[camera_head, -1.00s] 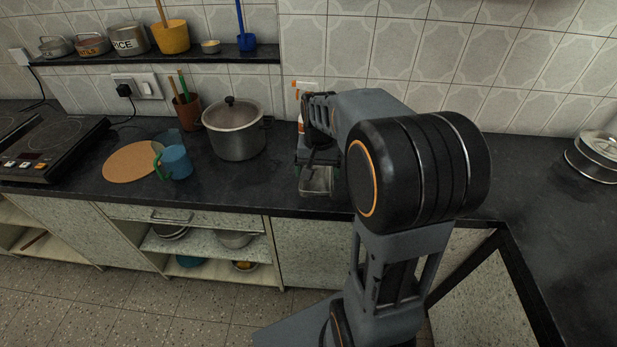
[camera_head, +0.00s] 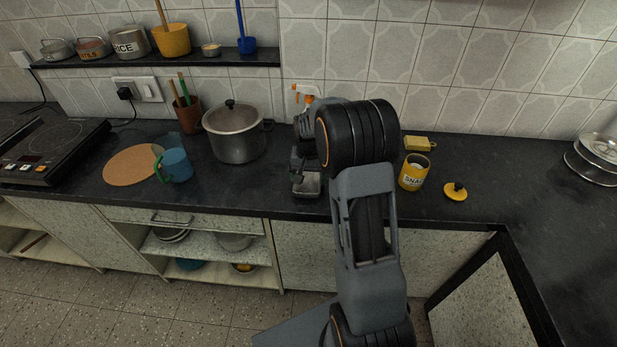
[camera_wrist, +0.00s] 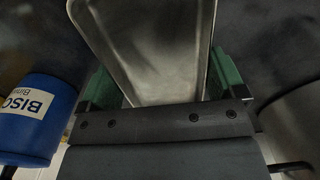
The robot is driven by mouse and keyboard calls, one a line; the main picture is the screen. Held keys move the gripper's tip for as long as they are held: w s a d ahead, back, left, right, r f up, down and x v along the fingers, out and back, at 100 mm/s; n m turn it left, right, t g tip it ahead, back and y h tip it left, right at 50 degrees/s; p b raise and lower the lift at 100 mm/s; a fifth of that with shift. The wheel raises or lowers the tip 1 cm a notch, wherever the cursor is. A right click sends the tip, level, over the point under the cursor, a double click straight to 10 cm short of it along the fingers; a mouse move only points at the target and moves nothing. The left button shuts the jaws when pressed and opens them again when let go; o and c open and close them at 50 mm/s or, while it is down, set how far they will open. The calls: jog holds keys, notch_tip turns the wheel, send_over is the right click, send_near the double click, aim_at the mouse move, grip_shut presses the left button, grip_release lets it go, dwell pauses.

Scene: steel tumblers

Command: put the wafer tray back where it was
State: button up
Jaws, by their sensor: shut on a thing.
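The wafer tray (camera_wrist: 150,45) is a shallow, plain steel tray with a raised rim. In the wrist view it fills the top middle. My gripper (camera_wrist: 160,88) is shut on it, with green finger pads along both sides. In the head view the tray (camera_head: 306,187) shows as a small steel shape near the counter's front edge, right of the pot. I cannot tell whether the tray touches the counter.
A lidded steel pot (camera_head: 235,133) stands left of my gripper. An orange-topped spray bottle (camera_head: 306,92) is behind it. A blue tin (camera_wrist: 35,118) shows close by in the wrist view. Right of my arm are an open yellow tin (camera_head: 413,174), its lid (camera_head: 455,191) and a yellow sponge (camera_head: 418,144).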

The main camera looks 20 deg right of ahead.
aim_at(308, 180)
jog(key=shift+f, duration=0.4)
jog(key=shift+f, duration=0.15)
jog(key=o, duration=0.8)
jog(key=shift+c, duration=0.2)
notch_tip(308, 180, up, 11)
jog(key=s+a+r+n+t, duration=0.1)
jog(key=s+a+n, duration=0.2)
jog(key=s, duration=0.7)
jog(key=s+a+r+n+t, duration=0.1)
jog(key=s+a+n+t, duration=0.1)
jog(key=s+a, duration=0.5)
jog(key=shift+s+a+r+n+p, duration=0.15)
jog(key=shift+s+r+n+p, duration=0.25)
jog(key=shift+s, duration=1.7)
